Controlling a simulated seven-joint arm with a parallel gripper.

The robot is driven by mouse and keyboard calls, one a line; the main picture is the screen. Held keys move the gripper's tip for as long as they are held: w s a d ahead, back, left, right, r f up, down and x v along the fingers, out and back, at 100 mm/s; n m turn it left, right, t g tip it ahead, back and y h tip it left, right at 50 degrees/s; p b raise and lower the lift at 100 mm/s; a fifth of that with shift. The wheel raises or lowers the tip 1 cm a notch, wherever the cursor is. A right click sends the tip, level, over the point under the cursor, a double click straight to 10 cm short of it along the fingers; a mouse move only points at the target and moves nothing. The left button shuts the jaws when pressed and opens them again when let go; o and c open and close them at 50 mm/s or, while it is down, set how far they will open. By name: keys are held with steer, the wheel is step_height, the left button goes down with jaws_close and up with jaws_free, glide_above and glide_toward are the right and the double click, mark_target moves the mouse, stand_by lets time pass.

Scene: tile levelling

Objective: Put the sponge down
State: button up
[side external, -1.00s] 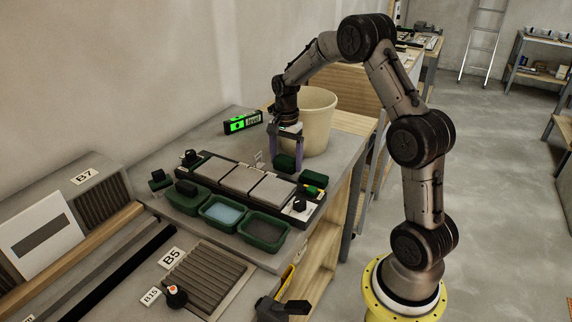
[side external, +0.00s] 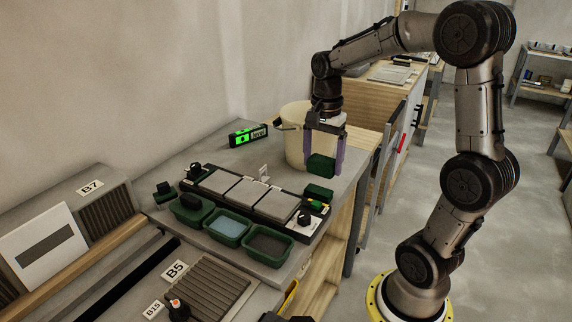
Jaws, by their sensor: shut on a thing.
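My gripper (side external: 324,153) points down with its two purple fingers shut on a dark green block, the sponge (side external: 321,167). The sponge is held in front of the cream bucket (side external: 294,140), near the right edge of the grey bench. A small gap seems to lie below it, but I cannot tell its exact height. Another dark green block (side external: 319,191) sits just below it in the picture, at the right end of the black tile frame (side external: 296,236). The frame holds grey tiles (side external: 246,191) in a row.
Green tubs stand along the front of the frame, one with blue water (side external: 229,227) and one with dark grey content (side external: 269,244). A green-lit level (side external: 248,135) lies behind. Bare bench (side external: 225,160) lies between the level and the frame.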

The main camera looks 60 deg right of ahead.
steer(key=w+d+r, duration=0.2)
steer(key=w, duration=1.2)
steer(key=w+d+f, duration=0.1)
steer(key=w+f, duration=0.2)
steer(key=w, duration=0.2)
steer(key=w+d+f, duration=0.1)
steer(key=w+f, duration=0.3)
steer(key=w, duration=0.1)
steer(key=w+d+f, duration=0.2)
steer(key=w+f, duration=0.2)
steer(key=w, duration=0.1)
steer(key=shift+w, duration=0.1)
steer(key=shift+w+d+f, duration=0.15)
steer(key=shift+w+f, duration=0.2)
steer(key=shift+f, duration=0.2)
steer(key=shift+w+f, duration=0.1)
steer(key=shift+f, duration=1.55)
